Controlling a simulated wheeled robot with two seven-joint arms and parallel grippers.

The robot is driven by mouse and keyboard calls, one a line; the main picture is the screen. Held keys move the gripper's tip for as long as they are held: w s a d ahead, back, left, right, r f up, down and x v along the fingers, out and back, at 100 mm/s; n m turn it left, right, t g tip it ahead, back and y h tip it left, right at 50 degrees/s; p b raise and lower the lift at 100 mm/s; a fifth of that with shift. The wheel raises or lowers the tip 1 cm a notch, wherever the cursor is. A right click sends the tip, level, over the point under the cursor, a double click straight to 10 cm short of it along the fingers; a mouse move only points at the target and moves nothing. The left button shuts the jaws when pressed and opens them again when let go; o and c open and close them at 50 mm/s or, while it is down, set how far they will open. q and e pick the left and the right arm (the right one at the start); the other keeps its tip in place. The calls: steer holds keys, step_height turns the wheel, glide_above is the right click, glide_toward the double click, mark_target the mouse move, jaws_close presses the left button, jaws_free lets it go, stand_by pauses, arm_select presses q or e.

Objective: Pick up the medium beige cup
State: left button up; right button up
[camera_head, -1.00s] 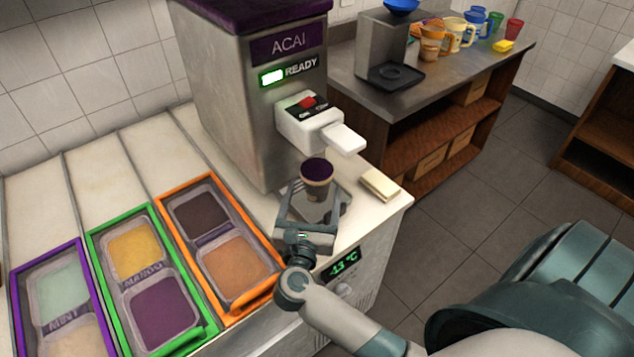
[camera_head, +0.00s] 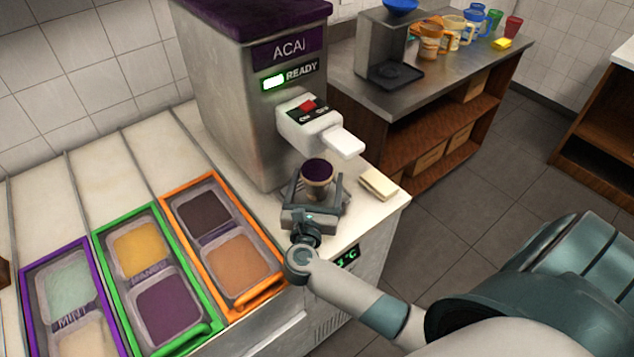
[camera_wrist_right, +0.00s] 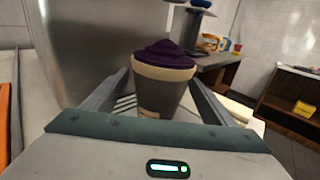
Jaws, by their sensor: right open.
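The cup (camera_head: 317,183), with a beige rim band, a darker body and a purple filling heaped on top, stands upright below the acai machine's spout. It also shows in the right wrist view (camera_wrist_right: 161,97). My right gripper (camera_head: 314,190) is open, with one finger on each side of the cup. In the right wrist view the fingers (camera_wrist_right: 160,95) flank the cup, and a gap shows at least on the right. The lower part of the cup is partly hidden by the gripper. My left gripper is not in view.
The acai machine (camera_head: 245,95) stands behind the cup, its white spout (camera_head: 345,142) just above. A folded cloth (camera_head: 378,184) lies to the right. Topping tubs in an orange frame (camera_head: 222,240) are at the left. A back counter holds several mugs (camera_head: 455,30).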

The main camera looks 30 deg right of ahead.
mark_target(319, 162)
steer(key=c, duration=1.3)
steer(key=shift+o, duration=0.2)
steer(key=shift+r, duration=0.1)
steer(key=shift+r+b, duration=0.4)
steer(key=shift+r, duration=0.35)
steer(key=shift+s+a+r+b, duration=0.1)
steer(key=shift+a+r+b, duration=0.05)
steer(key=shift+r+b, duration=0.2)
steer(key=shift+s+a+r+b, duration=0.1)
steer(key=shift+r+b, duration=0.1)
steer(key=shift+r, duration=0.25)
arm_select(q)
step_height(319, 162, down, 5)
steer(key=b, duration=0.3)
arm_select(e)
steer(key=v, duration=0.8)
steer(key=shift+s+a+f, duration=0.1)
steer(key=shift+f, duration=0.1)
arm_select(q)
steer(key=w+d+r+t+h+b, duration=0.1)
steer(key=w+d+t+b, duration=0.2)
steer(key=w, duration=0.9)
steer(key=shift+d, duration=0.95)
arm_select(e)
steer(key=v, duration=0.9)
steer(key=shift+r, duration=0.35)
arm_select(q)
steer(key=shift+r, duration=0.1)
